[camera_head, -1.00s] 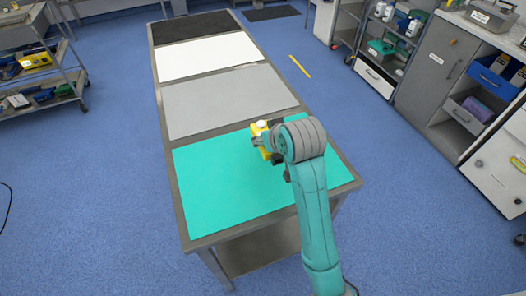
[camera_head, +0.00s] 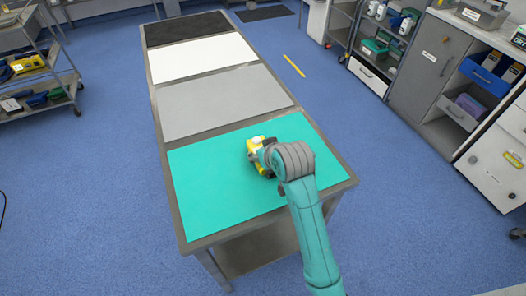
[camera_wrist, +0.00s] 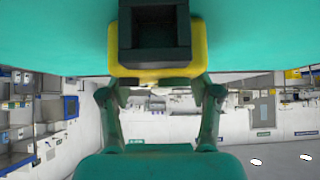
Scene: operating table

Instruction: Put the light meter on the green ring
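The yellow light meter (camera_head: 253,145), with a pale top, is at my gripper over the teal-green panel of the table. It also shows in the wrist view as a yellow body (camera_wrist: 160,74) with a dark square part on it. My gripper (camera_wrist: 160,92) has its two fingers on either side of the yellow body and appears closed on it. In the head view my gripper (camera_head: 265,158) is partly hidden by my wrist. I cannot tell whether the meter touches the panel. I see no distinct green ring in either view.
The long table has a bare teal panel (camera_head: 215,195), then grey (camera_head: 220,100), white (camera_head: 200,58) and black (camera_head: 185,28) panels, all clear. A loaded cart (camera_head: 40,75) stands left. Cabinets and shelves (camera_head: 430,65) stand right. Blue floor lies between.

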